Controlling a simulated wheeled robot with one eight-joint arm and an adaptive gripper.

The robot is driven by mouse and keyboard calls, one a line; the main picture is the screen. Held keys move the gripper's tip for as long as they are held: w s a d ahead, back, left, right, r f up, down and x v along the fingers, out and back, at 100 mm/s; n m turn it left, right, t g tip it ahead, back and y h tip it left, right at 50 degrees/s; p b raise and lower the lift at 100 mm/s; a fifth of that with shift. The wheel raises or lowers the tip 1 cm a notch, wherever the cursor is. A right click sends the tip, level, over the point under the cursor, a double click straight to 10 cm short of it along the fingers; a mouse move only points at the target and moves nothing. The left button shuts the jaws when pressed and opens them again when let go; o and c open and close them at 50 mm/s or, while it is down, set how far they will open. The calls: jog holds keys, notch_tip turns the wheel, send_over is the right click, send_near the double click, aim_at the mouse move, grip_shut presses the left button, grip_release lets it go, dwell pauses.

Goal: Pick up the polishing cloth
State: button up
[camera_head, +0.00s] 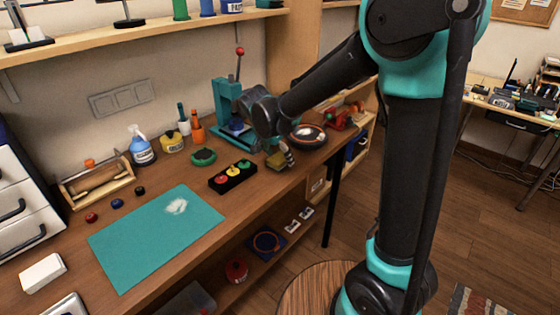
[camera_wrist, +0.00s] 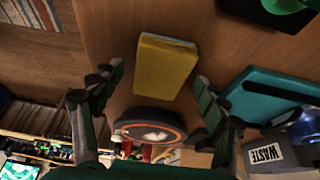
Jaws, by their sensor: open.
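The polishing cloth appears to be the yellow, flat, block-like piece (camera_wrist: 165,68) with a pale blue edge, lying on the wooden bench in the wrist view. In the head view it shows as a small yellow patch (camera_head: 275,161) near the bench's front edge, partly hidden by my gripper. My gripper (camera_head: 284,150) is over that spot. In the wrist view my gripper (camera_wrist: 158,88) is open, with one finger on each side of the yellow piece. Neither finger visibly touches it. The exact height of the fingers above the bench is hard to tell.
A dark round dish with a red ring (camera_head: 308,136) stands close by on the right. A teal press (camera_head: 228,98) stands behind, and a black tray with coloured buttons (camera_head: 233,177) lies to the left. A teal mat (camera_head: 150,245) with a white patch lies further left.

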aim_at(279, 158)
jog(key=c, duration=1.1)
notch_tip(279, 158, up, 20)
